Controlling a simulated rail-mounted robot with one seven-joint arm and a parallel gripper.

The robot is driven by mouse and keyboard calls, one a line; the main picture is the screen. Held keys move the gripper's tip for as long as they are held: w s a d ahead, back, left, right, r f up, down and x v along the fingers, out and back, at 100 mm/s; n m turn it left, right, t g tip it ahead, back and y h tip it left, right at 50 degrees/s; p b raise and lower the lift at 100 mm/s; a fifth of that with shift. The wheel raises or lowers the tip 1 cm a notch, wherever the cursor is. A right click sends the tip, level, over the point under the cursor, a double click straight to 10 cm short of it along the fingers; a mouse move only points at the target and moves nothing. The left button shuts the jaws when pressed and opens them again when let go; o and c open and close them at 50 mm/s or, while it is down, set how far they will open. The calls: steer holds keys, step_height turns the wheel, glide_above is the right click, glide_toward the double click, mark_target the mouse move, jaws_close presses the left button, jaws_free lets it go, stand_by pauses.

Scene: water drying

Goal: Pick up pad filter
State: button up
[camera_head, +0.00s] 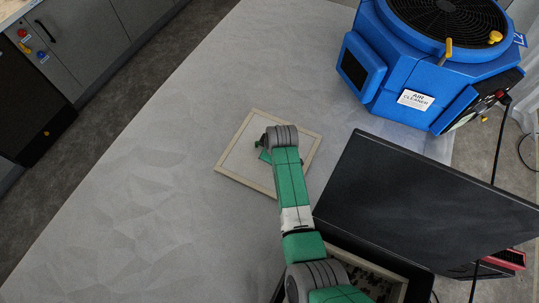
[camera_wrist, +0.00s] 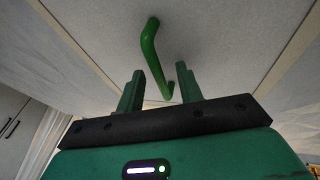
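The pad filter (camera_head: 239,165) is a flat, light square panel with a beige frame, lying on the grey table in the head view. In the wrist view its pale surface (camera_wrist: 215,35) fills most of the picture, with a bent green handle (camera_wrist: 150,52) on it. My gripper (camera_wrist: 158,88) is open, its two green fingers apart. The lower end of the handle shows between the fingertips in the picture; I cannot tell whether they touch it.
A blue air cleaner (camera_head: 416,98) stands at the upper right. A black open case or lid (camera_head: 420,200) lies to the right of my arm. The grey table (camera_head: 130,200) is clear on the left. Grey cabinets (camera_head: 85,40) stand beyond it.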

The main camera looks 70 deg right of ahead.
steer(key=shift+r, duration=0.1)
jaws_close()
step_height(320, 180, up, 10)
stand_by(0.5)
